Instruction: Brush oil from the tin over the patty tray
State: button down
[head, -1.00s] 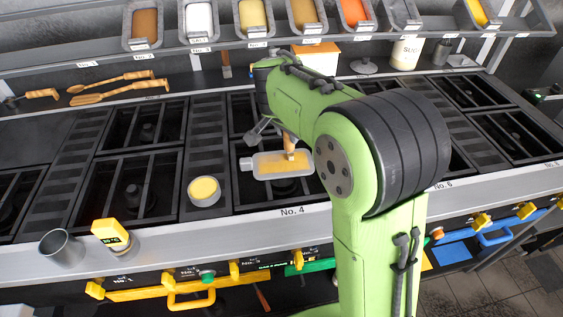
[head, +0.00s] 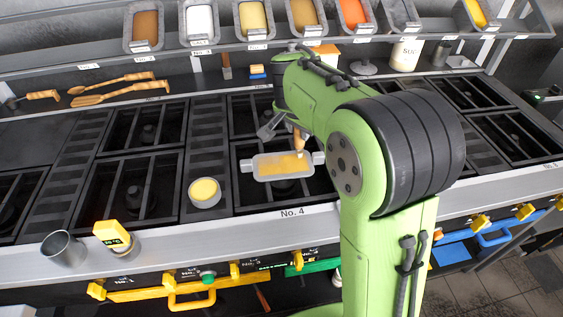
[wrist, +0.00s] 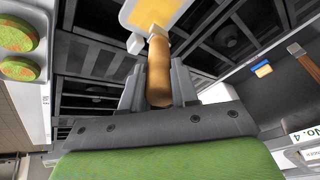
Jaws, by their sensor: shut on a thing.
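My gripper (wrist: 158,88) is shut on the wooden handle of a brush (wrist: 158,62), which points away from the palm. In the head view the brush (head: 298,139) slants down, its pale tip over the right part of a shallow rectangular tin (head: 258,170) with yellow contents. The tin's yellow middle and pale rim also show in the wrist view (wrist: 127,17). I cannot tell whether the bristles touch the yellow. Round green-and-orange patties (wrist: 18,36) sit on a pale tray at the left edge of the wrist view. That tray is not visible in the head view.
A round tub with yellow contents (head: 204,193) stands left of the tin. A metal cup (head: 63,249) and a yellow display device (head: 112,234) are at the front left. Wooden utensils (head: 110,95) lie at the back left. A shelf of filled pans (head: 255,17) runs behind.

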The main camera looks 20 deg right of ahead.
notch_tip(320, 180, up, 7)
jog(key=p, duration=0.6)
jog(key=shift+r, duration=0.1)
jog(key=shift+f, duration=0.2)
